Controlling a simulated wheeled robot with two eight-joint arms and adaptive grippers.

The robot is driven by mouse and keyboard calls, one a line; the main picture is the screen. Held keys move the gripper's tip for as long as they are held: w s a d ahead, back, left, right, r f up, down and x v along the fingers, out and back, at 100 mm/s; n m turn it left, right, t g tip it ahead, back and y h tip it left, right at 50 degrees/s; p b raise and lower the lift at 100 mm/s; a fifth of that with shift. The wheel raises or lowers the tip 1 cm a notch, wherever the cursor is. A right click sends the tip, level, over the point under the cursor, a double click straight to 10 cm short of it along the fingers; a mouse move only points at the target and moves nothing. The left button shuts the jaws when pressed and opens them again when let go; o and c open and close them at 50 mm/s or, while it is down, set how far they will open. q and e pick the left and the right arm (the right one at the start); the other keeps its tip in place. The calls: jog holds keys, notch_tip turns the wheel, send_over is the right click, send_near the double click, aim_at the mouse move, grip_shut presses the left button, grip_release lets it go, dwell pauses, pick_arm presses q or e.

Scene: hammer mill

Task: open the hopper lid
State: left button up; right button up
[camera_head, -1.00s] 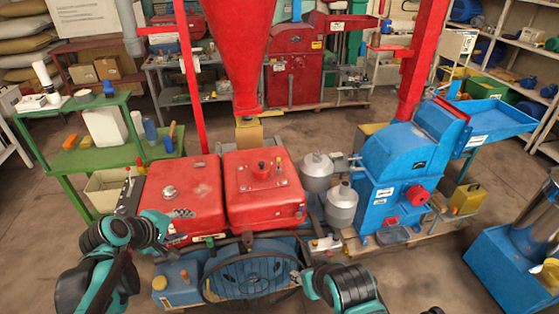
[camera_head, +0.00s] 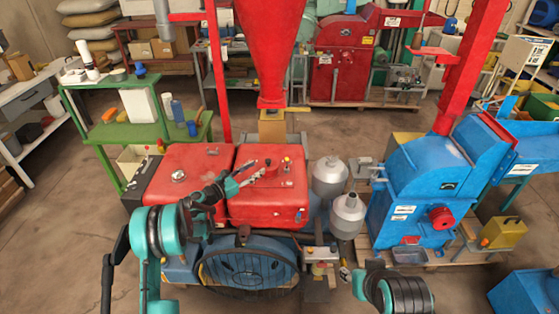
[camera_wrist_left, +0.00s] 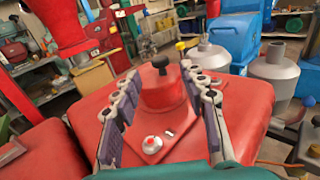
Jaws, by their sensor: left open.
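A short red round cap with a black knob (camera_wrist_left: 163,88) stands on the right-hand red box (camera_head: 262,211). My left gripper (camera_head: 247,176) is open above this box. In the left wrist view its two fingers (camera_wrist_left: 160,78) stand to either side of the cap, apart from it. The large red funnel-shaped hopper (camera_head: 268,45) rises behind the boxes; its top is out of view. The blue mill (camera_head: 425,190) stands to the right, with a red panel (camera_head: 497,130) at its top. I cannot tell which part is the hopper lid.
A second red box (camera_head: 185,185) adjoins on the left. Two grey canisters (camera_head: 348,213) stand between the boxes and the mill. A dark blue wheel (camera_head: 250,268) is in front. A green table (camera_head: 140,128) is at the left. Open floor lies around the machine.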

aim_at(268, 160)
pick_arm(q)
jog(key=b+x, duration=0.2)
jog(key=x, duration=0.5)
jog(key=shift+f, duration=0.2)
jog(key=shift+w+d+r, duration=0.1)
jog(key=shift+w+d, duration=0.15)
jog(key=shift+w, duration=0.05)
grip_shut()
